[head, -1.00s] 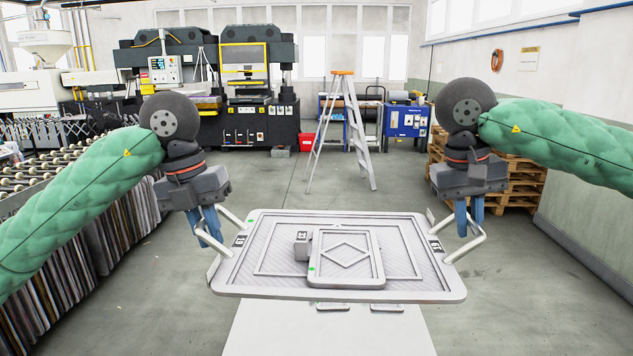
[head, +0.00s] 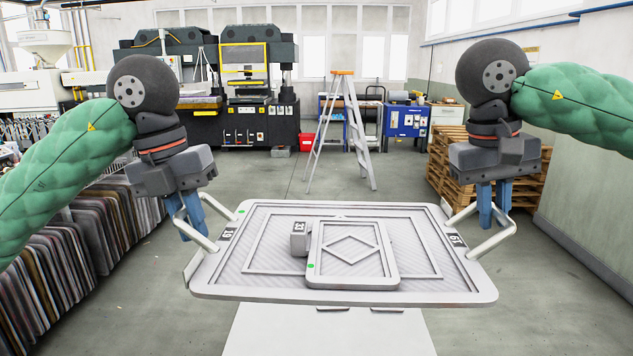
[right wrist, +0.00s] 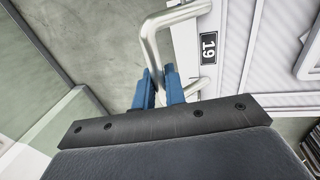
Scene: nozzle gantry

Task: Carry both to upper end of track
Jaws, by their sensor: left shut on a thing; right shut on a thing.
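A large pale grey tray (head: 215,284) with raised line patterns hangs level between my two grippers in the head view. A smaller plate with a diamond outline (head: 350,272) and a small block marked 33 (head: 299,240) sit on top of it. My left gripper (head: 190,226) is shut on the tray's left handle (head: 212,243). My right gripper (head: 494,220) is shut on the right handle (head: 508,236). In the right wrist view the blue fingers (right wrist: 160,88) close around the white handle bar (right wrist: 150,45), beside a 19 label (right wrist: 209,47).
A white surface (head: 322,335) lies below and nearer than the tray. A stepladder (head: 345,120) stands on open floor behind. Wooden pallets (head: 450,165) are at the right by the wall, and a row of upright sheets (head: 60,250) is at the left.

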